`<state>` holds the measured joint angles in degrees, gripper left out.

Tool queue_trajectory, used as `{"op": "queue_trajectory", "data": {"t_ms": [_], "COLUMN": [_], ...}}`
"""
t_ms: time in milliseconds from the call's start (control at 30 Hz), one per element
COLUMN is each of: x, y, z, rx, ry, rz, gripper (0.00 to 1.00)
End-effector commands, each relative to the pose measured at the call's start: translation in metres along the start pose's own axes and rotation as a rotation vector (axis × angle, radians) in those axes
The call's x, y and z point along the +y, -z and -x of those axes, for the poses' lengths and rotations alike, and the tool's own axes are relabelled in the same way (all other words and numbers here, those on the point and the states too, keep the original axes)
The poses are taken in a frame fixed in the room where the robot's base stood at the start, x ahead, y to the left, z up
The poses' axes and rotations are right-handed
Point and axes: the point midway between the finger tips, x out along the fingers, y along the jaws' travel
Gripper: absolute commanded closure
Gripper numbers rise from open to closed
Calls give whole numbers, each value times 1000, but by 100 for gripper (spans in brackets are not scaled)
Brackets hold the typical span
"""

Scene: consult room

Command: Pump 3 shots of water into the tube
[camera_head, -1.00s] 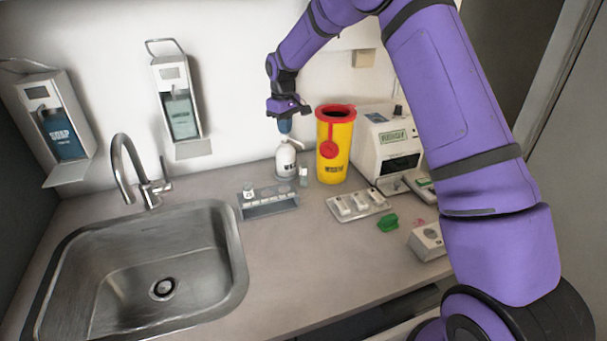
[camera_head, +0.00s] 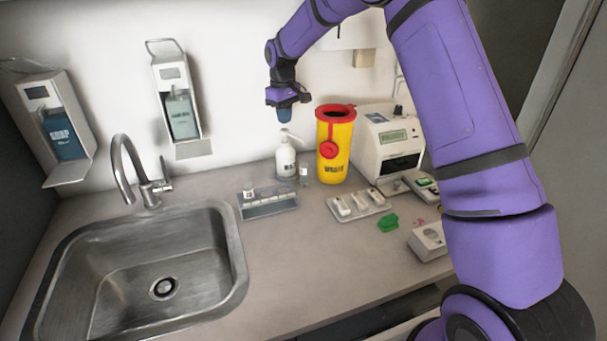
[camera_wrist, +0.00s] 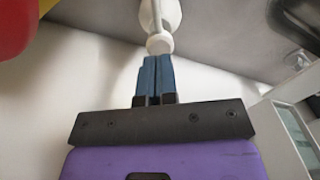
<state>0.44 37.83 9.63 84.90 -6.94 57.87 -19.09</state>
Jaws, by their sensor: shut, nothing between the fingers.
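A white pump bottle (camera_head: 286,160) stands upright on the counter near the back wall, left of the yellow bin. Its pump head (camera_head: 284,134) is raised. My gripper (camera_head: 286,118) hangs pointing down just above the pump head, its blue fingers together and empty. In the wrist view the shut fingers (camera_wrist: 155,68) point at the white pump head (camera_wrist: 159,44), and the bottle extends beyond it. A small upright tube (camera_head: 304,174) stands on the counter close to the right of the bottle. Its contents cannot be made out.
A yellow bin with a red lid (camera_head: 335,150) stands close right of the bottle. A tube rack (camera_head: 268,210) is in front, a white tray (camera_head: 340,215) and white machine (camera_head: 388,145) to the right. The sink (camera_head: 80,270) lies at left. The front middle counter is clear.

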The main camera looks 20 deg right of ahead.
Motion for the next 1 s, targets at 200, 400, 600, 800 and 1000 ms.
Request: {"op": "queue_trajectory", "data": {"t_ms": [200,400,600,800,1000], "x": [0,0,0,0,0], "y": [0,0,0,0,0], "z": [0,-2,-8,-14,-20], "rx": [0,0,0,-1,0], "ry": [0,0,0,0,0], "rz": [0,0,0,0,0], "gripper": [100,100,100,100,100]}}
